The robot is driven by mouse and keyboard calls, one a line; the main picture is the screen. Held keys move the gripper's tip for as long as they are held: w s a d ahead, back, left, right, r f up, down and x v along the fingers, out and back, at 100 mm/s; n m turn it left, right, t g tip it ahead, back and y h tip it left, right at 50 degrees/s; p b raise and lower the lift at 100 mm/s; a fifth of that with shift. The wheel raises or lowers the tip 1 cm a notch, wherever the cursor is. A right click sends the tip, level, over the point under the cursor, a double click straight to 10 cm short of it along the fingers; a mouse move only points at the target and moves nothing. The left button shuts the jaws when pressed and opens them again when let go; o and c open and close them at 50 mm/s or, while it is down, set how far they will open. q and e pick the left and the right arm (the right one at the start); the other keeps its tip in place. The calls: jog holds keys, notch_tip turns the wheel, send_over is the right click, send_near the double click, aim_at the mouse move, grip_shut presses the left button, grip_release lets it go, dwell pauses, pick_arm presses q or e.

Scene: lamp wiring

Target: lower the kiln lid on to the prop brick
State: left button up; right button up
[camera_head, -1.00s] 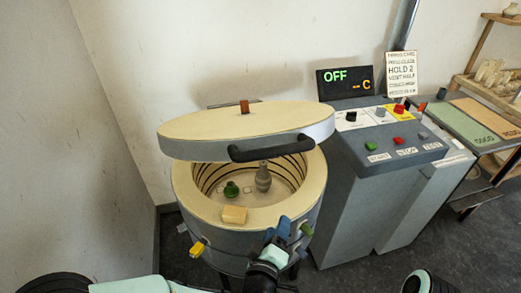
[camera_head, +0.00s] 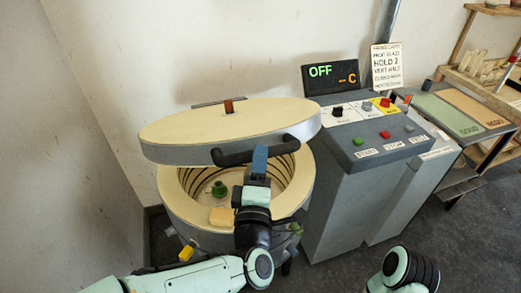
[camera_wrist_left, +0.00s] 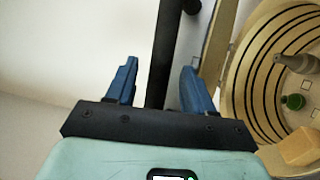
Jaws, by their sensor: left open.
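The kiln lid (camera_head: 200,128) is a pale disc with a grey rim, held raised over the kiln (camera_head: 185,203) with a gap below. Its dark bar handle (camera_head: 232,158) is on the front edge. The pale yellow prop brick (camera_head: 222,216) lies on the kiln's front rim, clear of the lid; it also shows in the left wrist view (camera_wrist_left: 300,147). My left gripper (camera_head: 260,154) is open at the handle. In the left wrist view, the handle bar (camera_wrist_left: 163,50) runs between the two blue fingers, with gaps on both sides. My right gripper is out of view.
A small green pot (camera_head: 219,189) stands inside the kiln; a grey vase (camera_wrist_left: 297,62) shows in the left wrist view. The grey control console (camera_head: 365,150) stands close on the right, its display (camera_head: 335,76) reading OFF. A wall is close behind and left.

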pick_arm(q)
jog(key=shift+w+d+r, duration=0.1)
jog(key=shift+w+r, duration=0.05)
jog(key=shift+w, duration=0.6)
jog(key=shift+w+r, duration=0.1)
jog(key=shift+w, duration=0.6)
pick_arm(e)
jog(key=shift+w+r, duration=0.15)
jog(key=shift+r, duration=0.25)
